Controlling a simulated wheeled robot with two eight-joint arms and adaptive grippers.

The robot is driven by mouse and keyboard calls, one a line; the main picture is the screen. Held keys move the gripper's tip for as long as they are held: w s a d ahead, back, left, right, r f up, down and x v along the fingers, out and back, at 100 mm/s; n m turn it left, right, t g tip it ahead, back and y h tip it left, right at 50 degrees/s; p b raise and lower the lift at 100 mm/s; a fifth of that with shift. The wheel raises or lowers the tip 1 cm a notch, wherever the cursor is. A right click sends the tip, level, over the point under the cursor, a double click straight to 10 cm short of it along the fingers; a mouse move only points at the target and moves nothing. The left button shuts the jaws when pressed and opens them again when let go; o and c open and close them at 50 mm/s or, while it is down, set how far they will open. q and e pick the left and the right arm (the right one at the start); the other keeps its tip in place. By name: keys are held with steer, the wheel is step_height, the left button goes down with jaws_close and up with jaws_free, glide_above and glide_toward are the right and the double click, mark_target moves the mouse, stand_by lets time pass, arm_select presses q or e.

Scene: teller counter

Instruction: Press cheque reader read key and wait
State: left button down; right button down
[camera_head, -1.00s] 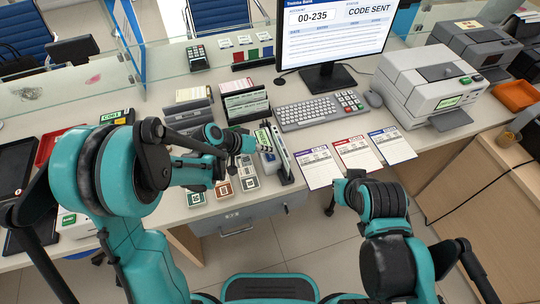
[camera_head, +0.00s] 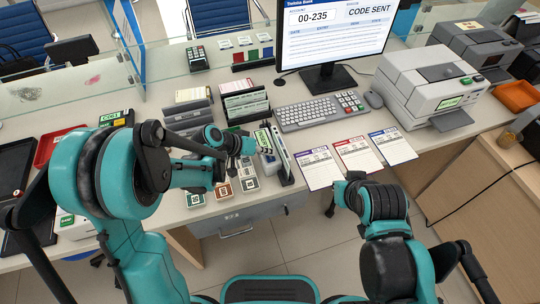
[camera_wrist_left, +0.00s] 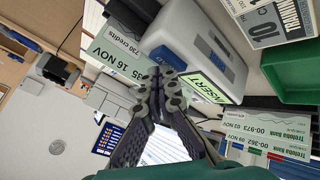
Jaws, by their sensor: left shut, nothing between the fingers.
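The cheque reader (camera_head: 280,152) is a slim pale device with a green screen (camera_head: 263,139), on the counter in front of the keyboard. In the left wrist view its grey-white body (camera_wrist_left: 205,40) fills the top middle, and its green screen (camera_wrist_left: 205,87) reads "INSERT". A cheque (camera_wrist_left: 118,48) dated 16 NOV lies beside it in that view. My left gripper (camera_head: 262,151) is shut and empty, close beside the reader; its fingertips (camera_wrist_left: 167,78) overlap the screen's edge in the wrist view. I cannot tell whether they touch.
A keyboard (camera_head: 306,112) and monitor (camera_head: 325,75) stand behind the reader. Three forms (camera_head: 357,155) lie to its right and a printer (camera_head: 432,88) beyond. Card holders (camera_head: 245,103) stand behind left; small keypads (camera_head: 222,190) lie in front left.

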mark_target(267, 157)
arm_select(q)
steer(key=shift+f, duration=0.15)
stand_by(0.3)
steer(key=shift+r+p, duration=0.55)
steer(key=shift+r, duration=0.35)
step_height(267, 157, up, 5)
steer(key=p, duration=0.4)
steer(key=shift+r, duration=0.1)
stand_by(0.5)
